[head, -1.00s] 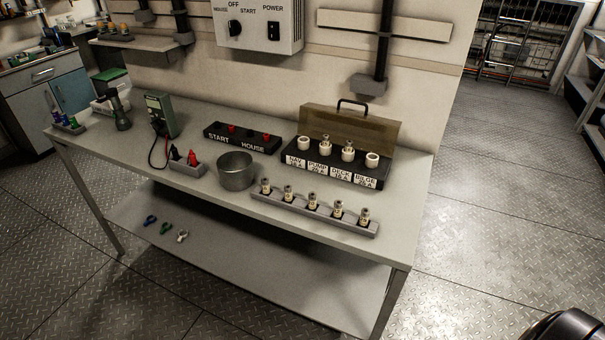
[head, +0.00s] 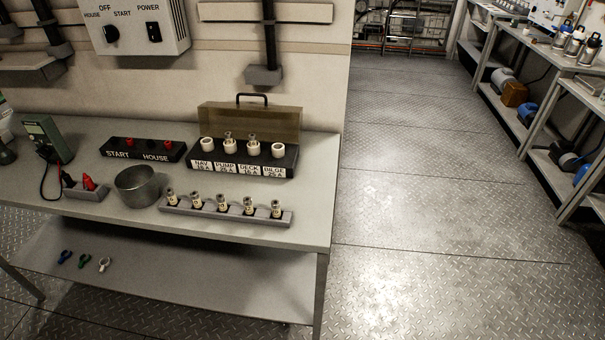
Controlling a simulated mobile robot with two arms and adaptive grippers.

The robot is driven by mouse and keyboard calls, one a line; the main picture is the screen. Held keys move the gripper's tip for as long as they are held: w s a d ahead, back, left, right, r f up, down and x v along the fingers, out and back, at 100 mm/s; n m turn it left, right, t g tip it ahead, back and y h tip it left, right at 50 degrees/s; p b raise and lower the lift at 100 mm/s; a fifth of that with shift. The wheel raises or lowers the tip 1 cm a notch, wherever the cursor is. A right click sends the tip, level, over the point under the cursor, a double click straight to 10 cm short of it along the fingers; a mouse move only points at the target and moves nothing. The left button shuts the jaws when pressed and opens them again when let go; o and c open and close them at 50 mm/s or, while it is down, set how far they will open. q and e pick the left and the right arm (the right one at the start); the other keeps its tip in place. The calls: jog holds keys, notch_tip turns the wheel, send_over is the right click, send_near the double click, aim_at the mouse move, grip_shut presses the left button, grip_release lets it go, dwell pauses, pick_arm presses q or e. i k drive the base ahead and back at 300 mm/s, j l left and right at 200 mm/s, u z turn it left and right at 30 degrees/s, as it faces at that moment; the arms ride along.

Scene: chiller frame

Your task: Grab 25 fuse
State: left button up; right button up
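A grey rack (head: 226,213) near the front edge of the table holds several upright fuses in a row, such as the rightmost fuse (head: 276,209) and the leftmost fuse (head: 171,197). Their ratings are too small to read, so I cannot tell which is a 25. Behind it stands a black fuse box (head: 243,168) with its lid raised. Its labels read NAV, PUMP, DECK and BILGE. Fuses stand in the PUMP (head: 228,140) and DECK (head: 253,142) holders; the NAV and BILGE holders look empty. Neither of my grippers is in view.
A metal pot (head: 138,187) stands left of the rack, with a START/HOUSE block (head: 143,150), a green meter (head: 46,138) and its probes nearby. The table (head: 318,200) ends at the right. Open floor (head: 420,220) lies beyond, with shelves farther right.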

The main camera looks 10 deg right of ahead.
aim_at(275, 203)
jog(key=k+j+z, duration=0.15)
jog(key=j, duration=0.25)
jog(key=k+j+z, duration=0.15)
jog(key=j, duration=0.25)
jog(key=k+j+z, duration=0.15)
jog(key=j, duration=0.25)
jog(key=k, duration=0.05)
